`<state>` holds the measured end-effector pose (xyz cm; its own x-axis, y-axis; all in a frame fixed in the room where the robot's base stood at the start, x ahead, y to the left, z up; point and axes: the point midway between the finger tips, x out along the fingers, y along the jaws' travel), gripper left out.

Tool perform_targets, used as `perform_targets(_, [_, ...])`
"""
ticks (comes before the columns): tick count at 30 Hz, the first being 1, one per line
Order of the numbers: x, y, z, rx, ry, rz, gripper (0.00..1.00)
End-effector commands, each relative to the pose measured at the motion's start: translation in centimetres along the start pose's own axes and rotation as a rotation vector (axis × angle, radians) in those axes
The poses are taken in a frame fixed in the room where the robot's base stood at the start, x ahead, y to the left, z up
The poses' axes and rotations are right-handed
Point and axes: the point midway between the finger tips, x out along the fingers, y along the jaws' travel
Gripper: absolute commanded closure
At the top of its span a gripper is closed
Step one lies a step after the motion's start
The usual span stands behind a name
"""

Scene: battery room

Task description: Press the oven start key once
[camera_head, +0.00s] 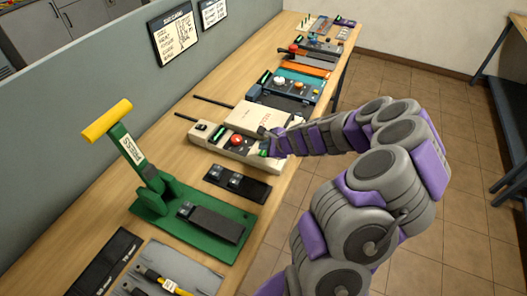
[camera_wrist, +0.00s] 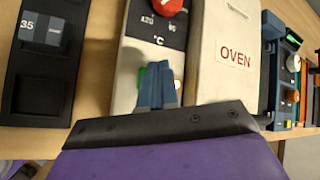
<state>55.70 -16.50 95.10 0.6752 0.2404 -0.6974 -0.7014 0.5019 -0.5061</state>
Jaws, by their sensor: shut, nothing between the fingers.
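The cream oven control panel (camera_head: 208,141) lies on the bench, with a red knob (camera_head: 237,140) and a small green display (camera_head: 219,132). A green key (camera_head: 263,153) shows at its front end, beside my gripper (camera_head: 271,145). In the wrist view, the panel (camera_wrist: 124,75) has the red knob (camera_wrist: 168,5) at the top. My gripper (camera_wrist: 158,82) is shut and empty, its blue-grey fingers over the key area. A green key (camera_wrist: 142,78) shows left of the fingertips and a pale, yellowish spot on the right. The fingers hide part of both; I cannot tell whether they touch.
The cream box marked OVEN (camera_wrist: 228,100) stands close on the right of the panel. A black tray with small blocks (camera_head: 237,183) and a green press with a yellow handle (camera_head: 150,195) are nearer. Teal equipment (camera_head: 290,82) lies beyond. A grey partition (camera_head: 110,95) runs behind the bench.

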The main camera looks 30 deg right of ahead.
Motion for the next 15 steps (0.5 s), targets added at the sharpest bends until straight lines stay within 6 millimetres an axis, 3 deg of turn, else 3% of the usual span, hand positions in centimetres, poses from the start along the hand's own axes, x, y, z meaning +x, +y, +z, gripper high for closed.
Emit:
perform_targets(7, [-0.2, -0.1, 0.2, 0.0, 0.0, 0.0, 1.0])
perform_targets(15, [-1.9, -1.4, 1.4, 0.0, 0.0, 0.0, 1.0])
